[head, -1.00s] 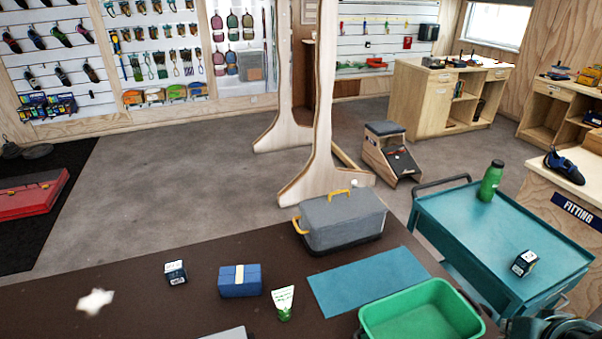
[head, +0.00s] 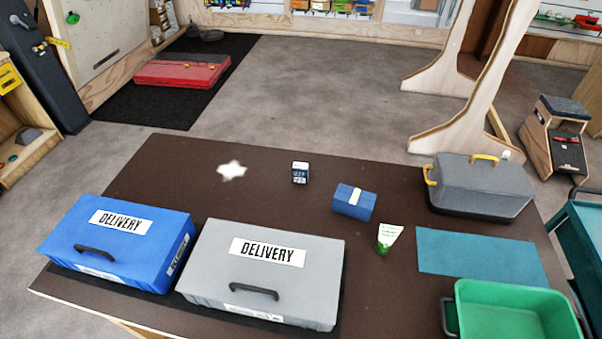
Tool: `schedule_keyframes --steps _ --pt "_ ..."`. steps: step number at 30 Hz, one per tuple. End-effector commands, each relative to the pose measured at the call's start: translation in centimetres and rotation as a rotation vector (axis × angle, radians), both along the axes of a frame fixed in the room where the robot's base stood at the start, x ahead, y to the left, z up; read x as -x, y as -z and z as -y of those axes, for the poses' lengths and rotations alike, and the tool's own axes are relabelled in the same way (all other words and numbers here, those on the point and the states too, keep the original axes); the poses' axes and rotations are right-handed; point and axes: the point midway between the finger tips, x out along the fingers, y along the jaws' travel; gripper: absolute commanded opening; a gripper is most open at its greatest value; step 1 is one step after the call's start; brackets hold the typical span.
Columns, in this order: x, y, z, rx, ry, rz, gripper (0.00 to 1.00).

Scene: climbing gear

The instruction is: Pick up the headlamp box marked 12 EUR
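A small dark box with a white top and label (head: 300,173) stands on the brown table in the head view, behind the grey delivery case. It looks like a headlamp box, but its print is too small to read, so I cannot tell whether it says 12 EUR. My gripper does not show in the current view.
A blue delivery case (head: 118,243) and a grey delivery case (head: 262,273) fill the table's front left. A blue box with a pale band (head: 354,202), a green-white tube (head: 388,239), a grey toolbox (head: 480,187), a teal mat (head: 478,255) and a green bin (head: 512,312) stand right.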

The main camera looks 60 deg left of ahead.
Motion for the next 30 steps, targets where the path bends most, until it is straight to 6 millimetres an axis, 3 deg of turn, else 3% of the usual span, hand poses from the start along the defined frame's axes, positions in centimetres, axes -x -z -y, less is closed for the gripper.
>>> schedule_keyframes --steps 6,16,30 --pt "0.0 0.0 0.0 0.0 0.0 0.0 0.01" --pt "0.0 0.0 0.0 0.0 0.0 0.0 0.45" --pt "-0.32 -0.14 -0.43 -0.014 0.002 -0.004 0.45"
